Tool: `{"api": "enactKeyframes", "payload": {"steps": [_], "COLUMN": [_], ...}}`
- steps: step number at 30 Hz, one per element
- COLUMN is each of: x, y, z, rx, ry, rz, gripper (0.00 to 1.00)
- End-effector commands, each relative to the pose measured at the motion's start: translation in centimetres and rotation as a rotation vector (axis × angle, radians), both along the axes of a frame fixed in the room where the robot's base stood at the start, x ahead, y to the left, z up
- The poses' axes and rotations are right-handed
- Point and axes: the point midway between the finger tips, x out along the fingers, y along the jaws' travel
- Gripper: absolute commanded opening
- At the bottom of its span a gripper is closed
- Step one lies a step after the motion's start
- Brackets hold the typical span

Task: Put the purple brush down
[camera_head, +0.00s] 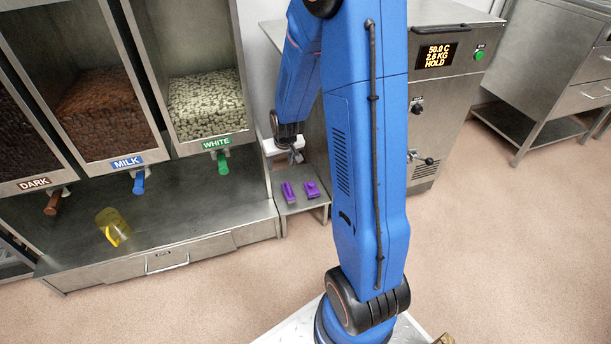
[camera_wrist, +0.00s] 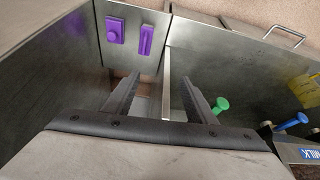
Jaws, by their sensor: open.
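Two purple items lie on a small steel shelf (camera_head: 302,207). One is long and narrow (camera_head: 289,192), with a raised bar along it; the other is shorter and blocky (camera_head: 311,189). In the wrist view the long item (camera_wrist: 146,40) is right of the blocky one (camera_wrist: 115,30), which has a round knob. I cannot tell for sure which is the purple brush. My gripper (camera_wrist: 160,92) is open, with nothing between its fingers. In the head view my gripper (camera_head: 293,155) hangs above and behind the shelf, apart from both items.
The dispenser cabinet, with green (camera_head: 222,162) and blue (camera_head: 139,181) taps, stands left of the shelf. A yellow jug (camera_head: 113,227) sits on its lower deck. A steel machine with a display (camera_head: 436,55) stands right. Open floor lies in front.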

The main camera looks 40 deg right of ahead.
Motion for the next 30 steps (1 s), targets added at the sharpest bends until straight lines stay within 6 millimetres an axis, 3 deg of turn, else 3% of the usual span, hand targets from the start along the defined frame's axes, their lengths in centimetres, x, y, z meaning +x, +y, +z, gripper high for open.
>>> {"api": "enactKeyframes", "payload": {"steps": [3,15,30], "x": [-1.5,-8.3,-19.8], "y": [1.4,5.5,9.4], "z": [3.7,13.3,21.7], "rx": [0.001,0.004,0.002], "ry": [-0.007,-0.013,-0.018], "rz": [0.020,0.081,0.150], "gripper": [0.51,0.51,0.51]}}
